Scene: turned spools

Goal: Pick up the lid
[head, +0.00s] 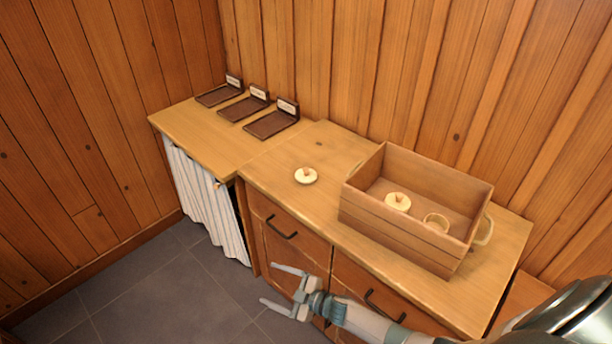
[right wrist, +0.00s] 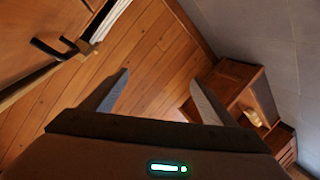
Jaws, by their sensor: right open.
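A round cream lid (head: 306,176) with a small brown knob lies on the wooden counter (head: 335,150), left of a wooden crate (head: 400,232). A similar cream knobbed piece (head: 398,202) is inside the crate. My right gripper (head: 270,285) is open and empty, in front of the drawers and below the counter edge, well apart from the lid. In the right wrist view the open jaws (right wrist: 160,80) have nothing between them. The lid does not show in that view. My left gripper is not in view.
The crate also holds a pale ring-shaped piece (head: 435,222). Several dark trays with upright labels (head: 272,123) stand at the back left. Drawer handles (head: 281,228) stick out from the cabinet front. The counter around the lid is clear.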

